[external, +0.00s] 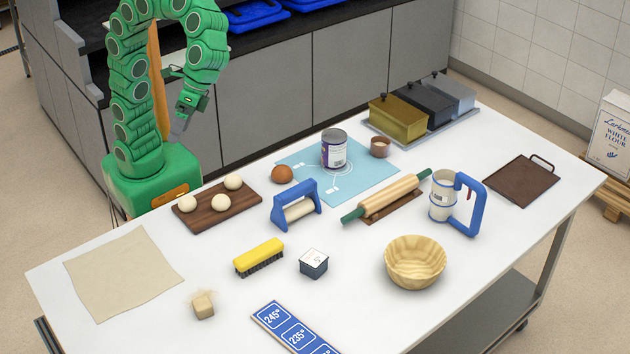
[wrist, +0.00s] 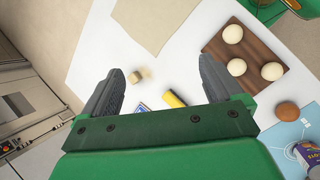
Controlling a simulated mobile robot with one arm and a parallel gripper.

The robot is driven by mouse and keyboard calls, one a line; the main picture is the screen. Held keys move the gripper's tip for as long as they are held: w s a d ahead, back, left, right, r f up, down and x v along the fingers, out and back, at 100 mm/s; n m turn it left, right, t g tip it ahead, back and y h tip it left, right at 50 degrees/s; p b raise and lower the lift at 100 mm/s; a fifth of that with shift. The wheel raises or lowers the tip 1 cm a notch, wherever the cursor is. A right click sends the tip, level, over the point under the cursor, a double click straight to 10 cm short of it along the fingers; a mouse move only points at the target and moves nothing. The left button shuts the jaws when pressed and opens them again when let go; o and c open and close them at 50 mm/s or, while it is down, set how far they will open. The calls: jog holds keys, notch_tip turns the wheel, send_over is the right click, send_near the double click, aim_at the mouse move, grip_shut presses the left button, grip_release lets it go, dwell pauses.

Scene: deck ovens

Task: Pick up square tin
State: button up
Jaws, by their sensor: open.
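A small square tin (external: 313,264) with a white marked top and dark sides stands on the white table, in the front middle of the external view. It is right of the yellow brush (external: 259,257) and left of the wooden bowl (external: 415,262). I cannot make it out in the wrist view. My gripper (external: 178,130) hangs at the back left, well apart from the tin, above the far edge of the table. In the wrist view my gripper (wrist: 160,70) is open, with nothing between its fingers.
A blue temperature sign (external: 292,329) lies in front of the tin. A small pale block (external: 203,305) is at left. A blue-framed roller (external: 297,206), a dough board (external: 217,208), a can (external: 334,149) and a rolling pin (external: 387,197) stand behind. Table around the tin is bare.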

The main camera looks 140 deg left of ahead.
jog(key=w+a+f+n+t+h, duration=0.1)
jog(key=w+a+n+h, duration=0.25)
jog(key=w+a, duration=0.65)
jog(key=w+a+f+n+t+h, duration=0.2)
jog(key=w+a+n, duration=0.25)
jog(key=w, duration=1.15)
jog(key=w+a+f+n+h, duration=0.2)
jog(key=w+a+f+n, duration=0.15)
jog(key=a, duration=0.55)
send_near(307, 270)
jog(key=shift+s+d+f+t, duration=0.2)
jog(key=shift+s+d+t, duration=0.2)
jog(key=shift+s+d, duration=0.15)
jog(key=shift+w+x, duration=0.2)
jog(key=shift+x, duration=1.75)
jog(key=shift+w+x, duration=0.15)
jog(key=shift+x, duration=1.75)
jog(key=shift+a+f, duration=0.15)
jog(key=shift+c, duration=0.4)
jog(key=c, duration=1.1)
